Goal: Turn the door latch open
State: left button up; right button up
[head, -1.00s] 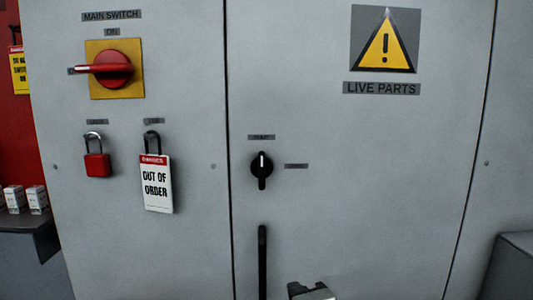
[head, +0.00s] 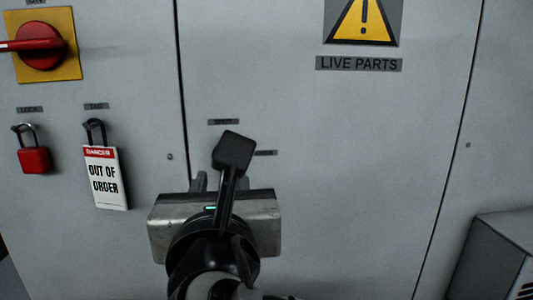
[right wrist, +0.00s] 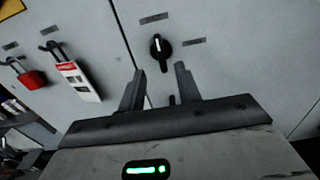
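The door latch is a small black knob with a white pointer line, seen in the right wrist view (right wrist: 160,49). Its pointer is toward the upper label (right wrist: 153,19), in line with it rather than with the side label (right wrist: 194,42). In the head view the latch is hidden behind my right gripper's black mounted part. My right gripper (right wrist: 160,75) is open, its two fingers apart and empty. In the wrist picture the latch appears just beyond and between the fingertips, with no visible contact. The right gripper also shows in the head view (head: 219,180). My left gripper is not in view.
A red main switch (head: 40,46) on a yellow plate, a red padlock (head: 34,160) and an "OUT OF ORDER" tag (head: 104,178) are left of the door seam. A grey box (head: 497,255) stands at lower right. The door right of the latch is clear.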

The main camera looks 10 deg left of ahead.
jog(key=p+x, duration=0.1)
jog(key=x, duration=0.7)
jog(key=shift+w, duration=0.15)
grip_shut()
